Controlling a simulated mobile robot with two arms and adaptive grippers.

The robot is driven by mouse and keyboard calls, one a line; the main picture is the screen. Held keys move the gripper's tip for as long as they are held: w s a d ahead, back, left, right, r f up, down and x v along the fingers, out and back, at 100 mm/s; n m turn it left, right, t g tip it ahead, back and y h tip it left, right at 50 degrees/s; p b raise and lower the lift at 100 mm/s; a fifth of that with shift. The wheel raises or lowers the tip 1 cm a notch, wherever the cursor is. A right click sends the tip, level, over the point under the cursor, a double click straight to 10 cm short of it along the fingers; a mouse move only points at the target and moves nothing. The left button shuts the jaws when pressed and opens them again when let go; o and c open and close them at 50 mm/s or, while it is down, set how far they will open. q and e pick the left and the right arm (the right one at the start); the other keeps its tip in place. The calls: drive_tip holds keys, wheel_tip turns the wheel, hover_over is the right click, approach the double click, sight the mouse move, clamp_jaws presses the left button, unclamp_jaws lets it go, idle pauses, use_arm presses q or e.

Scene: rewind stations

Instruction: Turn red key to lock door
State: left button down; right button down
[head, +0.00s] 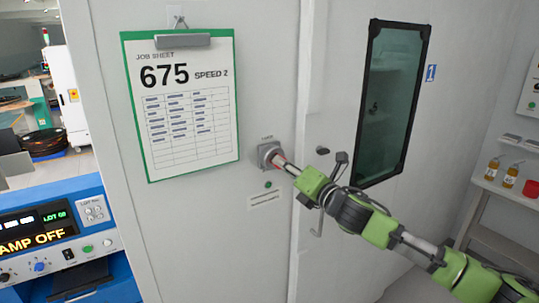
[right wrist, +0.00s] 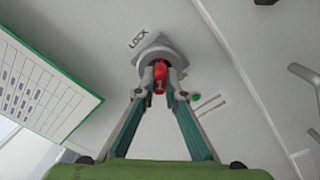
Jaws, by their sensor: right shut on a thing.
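The red key (right wrist: 160,76), marked 1, stands in the grey lock (right wrist: 158,46) under a label reading LOCK in the right wrist view. My right gripper (right wrist: 161,82) is shut on the key, one finger on each side. In the head view my right gripper (head: 280,161) reaches from the right to the lock (head: 266,152) on the white wall panel; only a little red shows there. The door (head: 340,60), with a dark-framed window (head: 392,100), is right of the lock and looks closed. My left gripper is not in view.
A green-framed job sheet (head: 182,165) hangs left of the lock. A small green light or button (head: 268,184) sits below the lock. A blue console (head: 50,225) stands at the left, reading AMP OFF. A shelf (head: 510,188) with bottles is at the right.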

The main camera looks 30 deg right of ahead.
drive_tip(key=n+p, duration=0.1)
drive_tip(key=n, duration=0.3)
drive_tip(key=shift+d+n+p, duration=0.1)
drive_tip(key=shift+n+p, duration=0.3)
drive_tip(key=n+p, duration=0.3)
drive_tip(key=n, duration=0.3)
drive_tip(key=shift+r+p, duration=0.1)
drive_tip(key=shift+p, duration=0.3)
drive_tip(key=c, duration=2)
unclamp_jaws()
drive_tip(key=shift+d, duration=0.1)
